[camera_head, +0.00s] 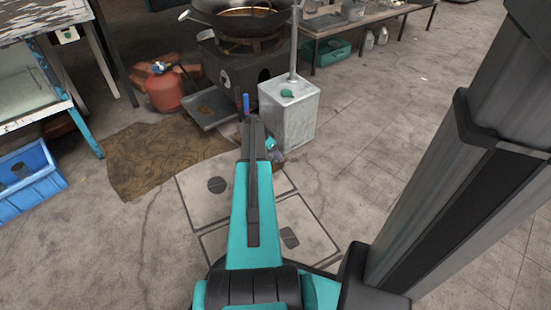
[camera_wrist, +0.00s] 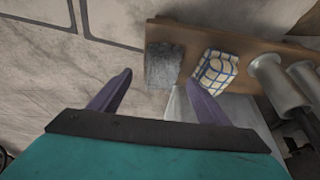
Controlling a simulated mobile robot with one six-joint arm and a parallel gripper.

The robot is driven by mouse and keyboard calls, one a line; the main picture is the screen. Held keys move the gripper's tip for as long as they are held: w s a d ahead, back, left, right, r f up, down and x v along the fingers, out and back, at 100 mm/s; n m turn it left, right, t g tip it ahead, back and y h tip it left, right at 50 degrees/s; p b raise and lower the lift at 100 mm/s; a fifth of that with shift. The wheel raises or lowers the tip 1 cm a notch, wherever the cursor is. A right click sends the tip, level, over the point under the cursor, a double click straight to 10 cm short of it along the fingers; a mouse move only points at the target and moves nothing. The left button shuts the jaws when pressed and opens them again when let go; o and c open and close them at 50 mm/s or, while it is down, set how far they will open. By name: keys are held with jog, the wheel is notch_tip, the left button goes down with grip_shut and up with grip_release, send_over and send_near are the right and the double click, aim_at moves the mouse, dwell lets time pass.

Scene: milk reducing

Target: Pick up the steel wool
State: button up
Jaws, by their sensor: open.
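The steel wool appears as a rough dark grey block (camera_wrist: 164,65) in the wrist view. It lies at the left end of a brown board (camera_wrist: 262,47). My gripper (camera_wrist: 155,76) is open, its two purple fingers spread with nothing held between them. The block shows between and just beyond the fingertips, nearer the right one in the picture. I cannot tell how far apart in depth they are. In the head view my arm covers this area, and I cannot make out the block there.
A blue-and-white checked cloth (camera_wrist: 214,69) lies right of the block. Grey metal cylinders (camera_wrist: 274,83) are farther right. In the head view, a metal box (camera_head: 290,112) stands beside my arm, with a stove and wok (camera_head: 240,18) behind. Open floor (camera_head: 375,130) lies to the right.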

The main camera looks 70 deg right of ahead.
jog(key=shift+b+x, duration=0.5)
jog(key=shift+x, duration=1.1)
jog(key=shift+w, duration=0.1)
jog(key=shift+c, duration=0.4)
jog(key=c, duration=1.1)
